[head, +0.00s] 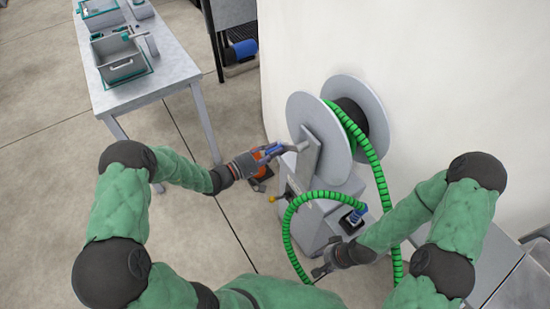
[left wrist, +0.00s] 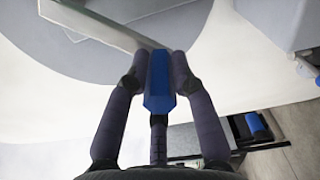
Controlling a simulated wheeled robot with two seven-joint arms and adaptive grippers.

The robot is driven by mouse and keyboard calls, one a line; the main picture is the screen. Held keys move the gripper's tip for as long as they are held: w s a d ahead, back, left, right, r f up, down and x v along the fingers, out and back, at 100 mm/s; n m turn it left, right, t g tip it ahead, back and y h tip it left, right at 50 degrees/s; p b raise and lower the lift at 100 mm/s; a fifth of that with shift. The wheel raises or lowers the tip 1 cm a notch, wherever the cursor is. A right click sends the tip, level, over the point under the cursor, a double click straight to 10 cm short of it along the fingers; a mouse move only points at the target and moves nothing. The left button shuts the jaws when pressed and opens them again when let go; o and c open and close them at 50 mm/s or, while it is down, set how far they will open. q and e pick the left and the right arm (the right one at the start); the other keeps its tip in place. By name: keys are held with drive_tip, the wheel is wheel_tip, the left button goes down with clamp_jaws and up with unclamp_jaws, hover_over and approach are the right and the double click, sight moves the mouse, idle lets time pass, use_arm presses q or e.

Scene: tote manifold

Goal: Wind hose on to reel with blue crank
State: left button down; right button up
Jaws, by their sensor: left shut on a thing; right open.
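The reel (head: 318,130) has two grey discs with a dark hub between them and stands on a grey cabinet (head: 313,235) against the pale wall. The green ribbed hose (head: 376,165) hangs from the reel's hub, and a loop of it curves to a fitting on the cabinet. The crank's blue handle (head: 273,150) is at the left of the reel; it also shows in the left wrist view (left wrist: 159,82). My left gripper (head: 262,155) is shut on the blue handle, one finger on each side. My right gripper (head: 323,269) is open and empty, low beside the cabinet, close to the hose.
A grey table (head: 170,70) with grey totes (head: 120,58) stands at the upper left. A dark rack with a blue cylinder (head: 241,50) is at the top. Grey surfaces (head: 510,270) are at the lower right. The floor left of the cabinet is mostly clear.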

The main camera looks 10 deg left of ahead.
use_arm(q)
wheel_tip(320, 180, up, 9)
drive_tip(key=w+a+m+p, duration=0.1)
drive_tip(key=m+p, duration=0.1)
drive_tip(key=shift+w+a, duration=0.35)
drive_tip(key=shift+w, duration=0.05)
drive_tip(key=shift+r, duration=0.2)
idle(0.5)
drive_tip(key=c, duration=1)
unclamp_jaws()
drive_tip(key=shift+c, duration=0.2)
drive_tip(key=v, duration=1.2)
